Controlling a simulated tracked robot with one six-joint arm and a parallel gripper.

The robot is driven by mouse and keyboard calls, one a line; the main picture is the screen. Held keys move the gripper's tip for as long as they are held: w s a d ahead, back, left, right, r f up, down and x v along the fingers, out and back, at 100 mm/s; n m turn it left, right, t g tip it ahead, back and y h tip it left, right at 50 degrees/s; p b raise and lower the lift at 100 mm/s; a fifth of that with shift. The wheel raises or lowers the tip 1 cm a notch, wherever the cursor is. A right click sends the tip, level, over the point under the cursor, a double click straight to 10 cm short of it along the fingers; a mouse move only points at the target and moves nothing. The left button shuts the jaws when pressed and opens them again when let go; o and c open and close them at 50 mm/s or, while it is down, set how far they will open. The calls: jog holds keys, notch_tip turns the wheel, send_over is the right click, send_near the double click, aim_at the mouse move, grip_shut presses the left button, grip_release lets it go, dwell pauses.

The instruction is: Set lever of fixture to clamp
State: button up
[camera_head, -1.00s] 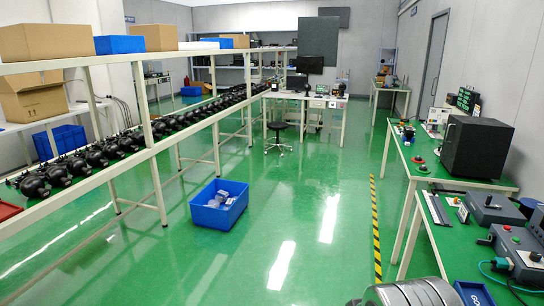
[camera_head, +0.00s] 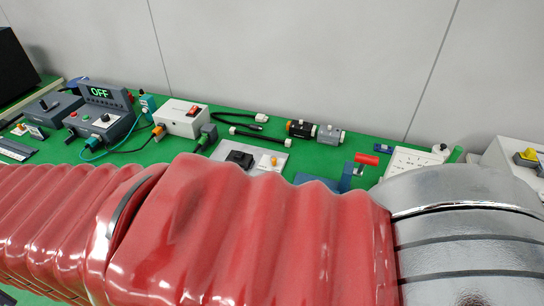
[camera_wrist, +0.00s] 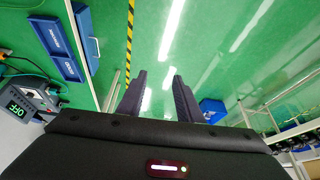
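A small red handle (camera_head: 367,158), probably the fixture's lever, stands above the green bench at the right of the head view. A blue part (camera_head: 330,182) lies beside and below it; my arm hides most of its lower portion. I cannot tell the lever's setting. My gripper (camera_wrist: 159,92) shows in the wrist view with its two dark fingers apart and nothing between them. It points over the green floor, away from the red handle. The gripper is not seen in the head view.
My red-sleeved arm crosses the head view and hides the bench front. Left of the handle are a control box with an OFF display (camera_head: 100,93), a white box with a red switch (camera_head: 182,118), a grey plate (camera_head: 277,160) and cables. A white panel (camera_head: 405,160) stands right.

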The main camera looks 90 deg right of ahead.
jog(key=d+m+g+h, duration=0.15)
jog(key=d+m, duration=0.55)
jog(key=d, duration=1.3)
jog(key=s+d+f+m+g, duration=0.15)
jog(key=s+d, duration=0.25)
jog(key=d, duration=0.4)
jog(key=s+d+m+g, duration=0.1)
jog(key=s+d+m, duration=0.25)
jog(key=d, duration=0.45)
jog(key=s+d+f+m+y, duration=0.1)
jog(key=s+d+f+m, duration=0.2)
jog(key=s, duration=0.9)
jog(key=s+d+f+m, duration=0.3)
jog(key=s+d, duration=0.6)
jog(key=s, duration=0.4)
jog(key=s+d+f+m+y, duration=0.1)
jog(key=s+d+f+m, duration=0.2)
jog(key=s, duration=0.9)
jog(key=d+f, duration=0.1)
jog(key=d, duration=0.1)
jog(key=shift+s+d+f+g+y, duration=0.25)
jog(key=shift+d+f+g+y, duration=0.05)
jog(key=shift+d+f+y, duration=0.1)
